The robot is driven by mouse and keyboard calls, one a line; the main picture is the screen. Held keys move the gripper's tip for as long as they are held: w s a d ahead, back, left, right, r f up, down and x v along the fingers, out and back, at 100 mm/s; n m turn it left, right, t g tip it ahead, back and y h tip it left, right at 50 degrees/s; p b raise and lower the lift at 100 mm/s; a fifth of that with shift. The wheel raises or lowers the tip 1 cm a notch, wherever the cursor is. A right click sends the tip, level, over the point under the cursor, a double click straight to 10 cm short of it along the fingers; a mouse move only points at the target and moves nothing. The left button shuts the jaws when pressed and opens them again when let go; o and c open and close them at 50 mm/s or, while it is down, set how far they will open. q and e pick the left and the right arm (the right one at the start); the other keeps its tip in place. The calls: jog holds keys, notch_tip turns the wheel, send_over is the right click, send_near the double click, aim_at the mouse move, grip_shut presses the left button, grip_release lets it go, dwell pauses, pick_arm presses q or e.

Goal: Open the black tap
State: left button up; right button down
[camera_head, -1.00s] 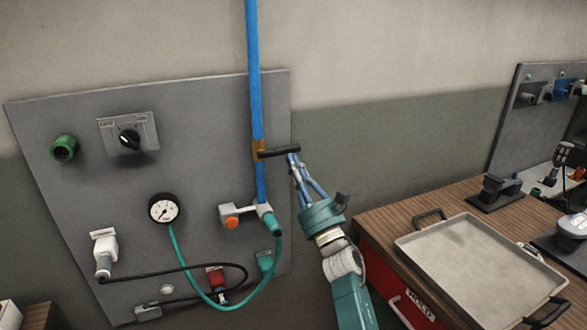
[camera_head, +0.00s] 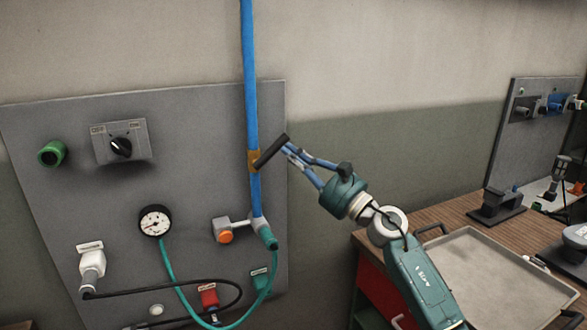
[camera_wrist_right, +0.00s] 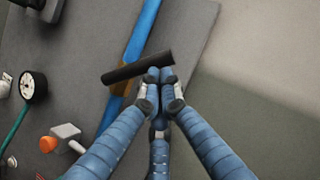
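The black tap (camera_head: 270,152) is a dark bar handle on the brass fitting (camera_head: 253,160) of the vertical blue pipe (camera_head: 251,60). In the head view the bar slants, its right end higher than its left. It also shows in the right wrist view (camera_wrist_right: 130,70), crossing just beyond my fingertips. My right gripper (camera_head: 287,150) has its blue fingertips drawn together at the underside of the bar's right part. They appear to touch it, but the bar does not pass between them. My left gripper is not in view.
A grey wall panel (camera_head: 200,110) carries a switch (camera_head: 121,143), a pressure gauge (camera_head: 155,221), an orange-buttoned valve (camera_head: 225,236) and hoses. To the right, a wooden-topped cabinet holds a metal tray (camera_head: 500,285).

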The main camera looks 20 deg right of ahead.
jog(key=a+r+n+g, duration=0.1)
jog(key=n, duration=0.1)
jog(key=a+r+n+g, duration=0.1)
jog(key=r+n+g, duration=0.1)
jog(key=n, duration=0.1)
jog(key=r+n+g, duration=0.1)
jog(key=n, duration=0.2)
jog(key=shift+a+r+g, duration=0.2)
jog(key=shift+a+g, duration=0.1)
jog(key=shift+a, duration=0.1)
jog(key=shift+a+r+n+g, duration=0.2)
jog(key=shift+a+n+g, duration=0.2)
jog(key=shift+a+n, duration=0.15)
jog(key=shift+s+d, duration=0.35)
send_near(281, 138)
jog(key=shift+s+a+r, duration=0.1)
jog(key=shift+s+r, duration=0.15)
jog(key=shift+s, duration=0.35)
jog(key=shift+s+a+r, duration=0.1)
jog(key=shift+s+r, duration=0.1)
jog(key=shift+s, duration=0.4)
jog(key=shift+s+a+r, duration=0.1)
jog(key=shift+s+r, duration=0.15)
jog(key=shift+s, duration=0.35)
